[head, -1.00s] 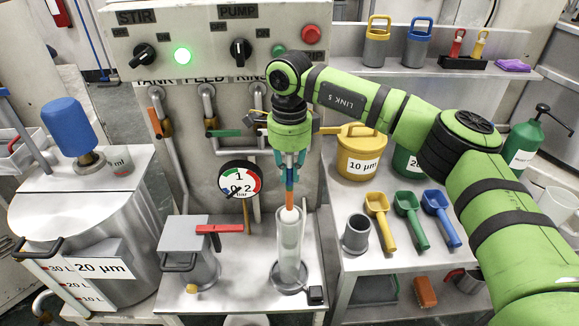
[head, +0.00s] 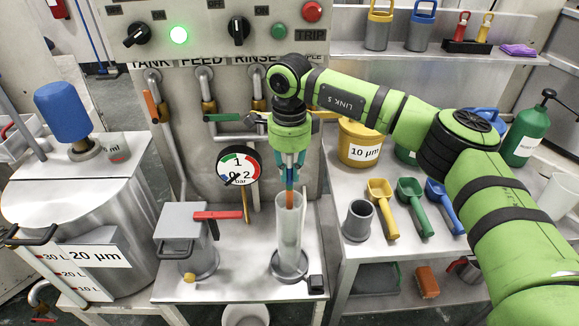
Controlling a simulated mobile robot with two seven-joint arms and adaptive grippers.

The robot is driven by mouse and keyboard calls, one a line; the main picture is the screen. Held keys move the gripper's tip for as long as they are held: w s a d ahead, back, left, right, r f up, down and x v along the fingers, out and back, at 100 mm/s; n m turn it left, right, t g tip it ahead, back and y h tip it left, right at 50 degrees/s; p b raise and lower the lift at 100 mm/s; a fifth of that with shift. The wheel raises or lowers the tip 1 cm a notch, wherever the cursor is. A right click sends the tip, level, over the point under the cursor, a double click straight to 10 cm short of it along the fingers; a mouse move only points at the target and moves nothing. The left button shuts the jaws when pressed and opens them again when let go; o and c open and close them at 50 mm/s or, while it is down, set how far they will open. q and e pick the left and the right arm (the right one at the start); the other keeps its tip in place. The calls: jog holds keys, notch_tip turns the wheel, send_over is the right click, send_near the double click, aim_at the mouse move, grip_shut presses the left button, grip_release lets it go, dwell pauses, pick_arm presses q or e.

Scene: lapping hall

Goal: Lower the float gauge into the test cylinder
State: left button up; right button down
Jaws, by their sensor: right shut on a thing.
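The test cylinder (head: 289,235) is a tall clear tube standing upright on a round dark base on the metal bench (head: 235,283). My right gripper (head: 290,172) points down directly above the cylinder's mouth. It is shut on the float gauge (head: 289,200), whose orange-red stem shows below the fingers. The lower part of the gauge is inside the top of the cylinder, and its white bulb is hard to make out through the wall. I cannot tell whether the gauge touches the wall. My left gripper is not in view.
A grey lidded box with a red lever (head: 218,215) stands left of the cylinder. A pressure gauge (head: 239,167) and pipes are behind. A small black block (head: 316,284) sits beside the cylinder base. Yellow, green and blue scoops (head: 382,207) lie on the right bench.

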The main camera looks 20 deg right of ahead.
aim_at(289, 204)
jog(key=shift+f+b, duration=2.45)
jog(key=shift+f, duration=1.3)
jog(key=shift+f+b, duration=1.7)
jog(key=shift+f, duration=0.75)
jog(key=c, duration=1.1)
grip_release()
jog(key=shift+c, duration=0.2)
jog(key=shift+r, duration=0.35)
notch_tip(289, 204, up, 11)
jog(key=shift+r, duration=0.2)
